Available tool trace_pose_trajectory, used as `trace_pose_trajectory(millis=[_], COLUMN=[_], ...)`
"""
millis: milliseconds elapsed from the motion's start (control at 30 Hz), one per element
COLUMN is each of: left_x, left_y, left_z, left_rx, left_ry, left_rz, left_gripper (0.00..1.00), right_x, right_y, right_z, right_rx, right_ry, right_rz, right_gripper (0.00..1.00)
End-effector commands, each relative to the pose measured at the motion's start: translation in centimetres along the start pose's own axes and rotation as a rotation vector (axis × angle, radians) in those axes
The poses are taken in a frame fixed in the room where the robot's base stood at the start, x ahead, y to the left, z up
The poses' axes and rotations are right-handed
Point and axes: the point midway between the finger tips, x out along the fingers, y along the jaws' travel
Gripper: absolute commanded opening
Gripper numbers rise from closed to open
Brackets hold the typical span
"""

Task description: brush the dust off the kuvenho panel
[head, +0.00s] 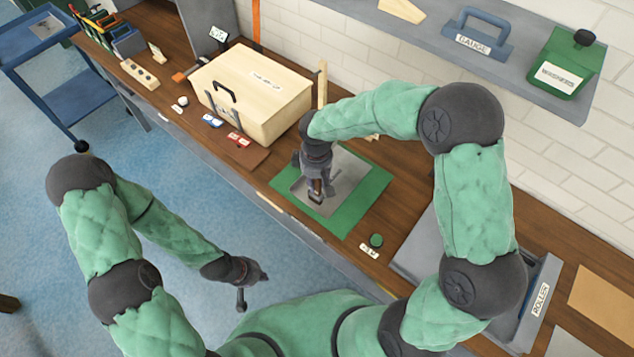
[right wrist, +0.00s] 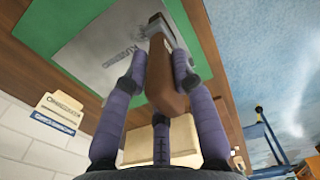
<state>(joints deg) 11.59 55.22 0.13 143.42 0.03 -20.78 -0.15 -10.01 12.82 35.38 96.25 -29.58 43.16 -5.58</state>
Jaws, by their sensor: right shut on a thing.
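The grey kuvenho panel (head: 347,168) lies on a green mat (head: 366,203) on the wooden bench. Its dark lettering shows in the right wrist view on the panel (right wrist: 95,70), beside the brush. My right gripper (head: 317,184) is over the panel, shut on a brush with a brown handle (right wrist: 164,80). The brush's grey head (right wrist: 160,28) is at the panel; whether it touches is unclear. My left gripper (head: 252,288) is open and empty, low over the blue floor in front of the bench.
A cream box (head: 255,100) with a black handle stands left of the mat. A green round knob (head: 376,240) sits right of it. A grey tray labelled roller (head: 535,305) is at the right. A shelf above holds a blue gauge (head: 478,35) and a green washers bin (head: 562,65).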

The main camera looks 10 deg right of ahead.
Motion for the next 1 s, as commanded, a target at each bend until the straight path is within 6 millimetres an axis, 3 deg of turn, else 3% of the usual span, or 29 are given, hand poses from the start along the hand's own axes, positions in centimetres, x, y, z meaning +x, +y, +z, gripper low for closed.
trace_pose_trajectory(millis=[367, 1000], left_x=[-2.4, -2.4], left_y=[0.8, 0.8], left_z=[0.1, 0.1], left_rx=[0.0, 0.0], left_ry=[0.0, 0.0], left_rz=[0.0, 0.0], left_gripper=[0.0, 0.0], right_x=[-3.5, -3.5], right_y=[0.2, 0.3], right_z=[-0.4, -0.3], right_rx=[0.003, 0.007], right_ry=[0.002, 0.001], right_rz=[0.001, 0.001], right_gripper=[0.0, 0.0])
